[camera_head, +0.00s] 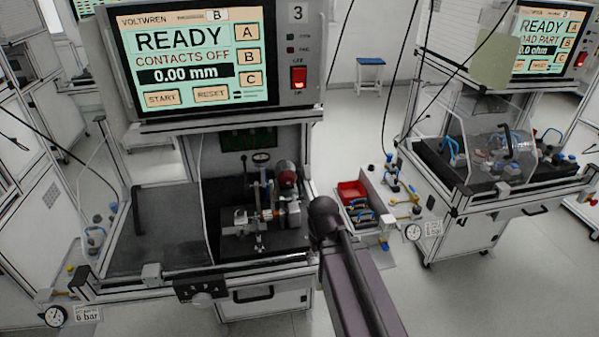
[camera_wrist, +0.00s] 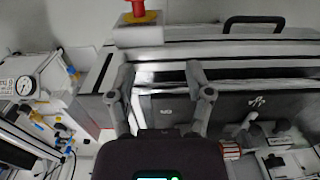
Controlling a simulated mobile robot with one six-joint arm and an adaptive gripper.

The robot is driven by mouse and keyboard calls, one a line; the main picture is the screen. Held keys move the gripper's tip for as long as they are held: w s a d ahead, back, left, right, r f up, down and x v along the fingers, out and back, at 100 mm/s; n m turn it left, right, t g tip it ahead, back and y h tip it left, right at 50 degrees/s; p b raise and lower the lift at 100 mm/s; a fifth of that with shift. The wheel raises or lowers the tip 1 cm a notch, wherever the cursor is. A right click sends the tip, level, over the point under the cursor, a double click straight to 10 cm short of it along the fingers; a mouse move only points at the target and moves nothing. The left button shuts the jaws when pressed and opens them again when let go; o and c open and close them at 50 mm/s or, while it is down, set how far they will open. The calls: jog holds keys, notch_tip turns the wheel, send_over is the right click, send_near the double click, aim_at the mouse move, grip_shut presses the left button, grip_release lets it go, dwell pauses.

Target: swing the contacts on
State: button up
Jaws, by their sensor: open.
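The station's screen (camera_head: 195,55) reads READY, CONTACTS OFF and 0.00 mm. Which piece carries the contacts is too small to tell. In the wrist view, my gripper (camera_wrist: 160,70) is open and empty, its fingers spread above the dark plate near the station's edge. Part of the fixture (camera_wrist: 275,140), with a copper-red piece (camera_wrist: 231,150), shows to its lower right. My arm rises at the station's right in the head view; its fingertips are hidden there.
A clear cover with a black handle (camera_head: 137,212) stands left of the fixture. A red rocker switch (camera_head: 298,77) sits beside the screen. A red bin (camera_head: 352,191) and another station (camera_head: 500,150) stand to the right.

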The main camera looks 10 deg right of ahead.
jog(key=w+d+r+n+y+p, duration=0.15)
jog(key=w+r+n+p, duration=0.45)
jog(key=w+r+p, duration=0.75)
jog(key=n+t+y+p, duration=0.1)
jog(key=n+y+p, duration=0.2)
jog(key=n+p, duration=0.35)
send_near(298, 171)
jog(key=v, duration=0.3)
jog(key=shift+w+d+f, duration=0.1)
jog(key=shift+w+d, duration=0.1)
jog(key=shift+w, duration=0.05)
jog(key=shift+f, duration=0.2)
jog(key=b+x, duration=1.2)
jog(key=x, duration=0.1)
jog(key=shift+w+a+f, duration=0.1)
jog(key=shift+w+f, duration=0.05)
jog(key=shift+f, duration=0.05)
grip_shut()
